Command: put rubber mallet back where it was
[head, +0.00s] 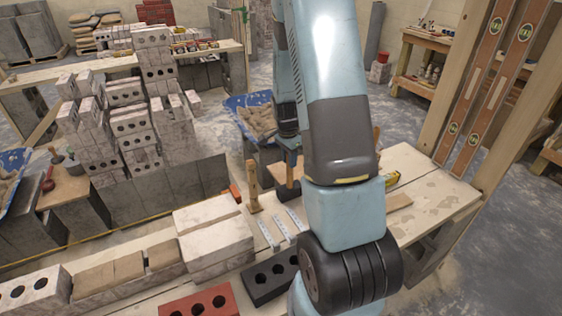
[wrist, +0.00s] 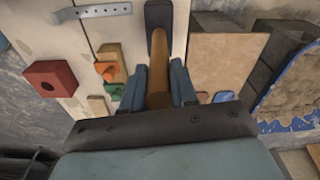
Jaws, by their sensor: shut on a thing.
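The rubber mallet has a brown wooden handle (wrist: 158,88) and a black head (wrist: 158,14), and points away from me in the wrist view. In the head view its black head (head: 289,191) shows low over the bench, partly behind my arm. My gripper (wrist: 160,86) is shut on the handle, with one blue finger on each side. In the head view my gripper (head: 291,158) is partly hidden by my forearm. I cannot tell whether the head touches the bench (head: 430,203).
An upright wooden piece (head: 253,186) stands left of the mallet. Metal straps (head: 268,232), pale blocks (head: 213,235) and a dark holed brick (head: 270,278) lie nearer. A blue-lined tub (head: 240,102) is behind. Spirit levels (head: 485,85) hang at right.

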